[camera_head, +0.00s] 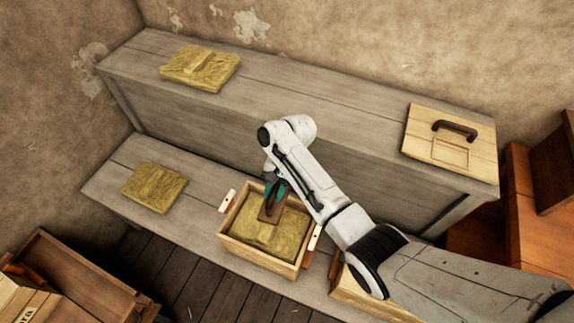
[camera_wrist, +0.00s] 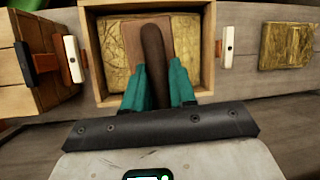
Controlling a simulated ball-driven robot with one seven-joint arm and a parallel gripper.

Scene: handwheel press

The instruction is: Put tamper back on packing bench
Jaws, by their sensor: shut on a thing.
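The tamper (camera_head: 270,212) is a brown wooden plate with a thick dark handle. It is over the straw in an open wooden crate (camera_head: 262,263); I cannot tell whether its plate touches the straw. In the wrist view, my gripper's teal fingers (camera_wrist: 157,88) are shut on the tamper's handle (camera_wrist: 153,48), one on each side. In the head view, my gripper (camera_head: 273,192) is partly hidden by my arm. The crate stands on the lower grey plank bench (camera_head: 200,225). A higher grey bench (camera_head: 300,105) runs behind it along the wall. I cannot tell which is the packing bench.
One straw slab (camera_head: 154,187) lies on the lower bench left of the crate, another (camera_head: 200,68) on the higher bench. A wooden lid with a handle (camera_head: 450,143) lies at the higher bench's right end. The higher bench's middle is clear. Another crate (camera_wrist: 28,60) stands close beside.

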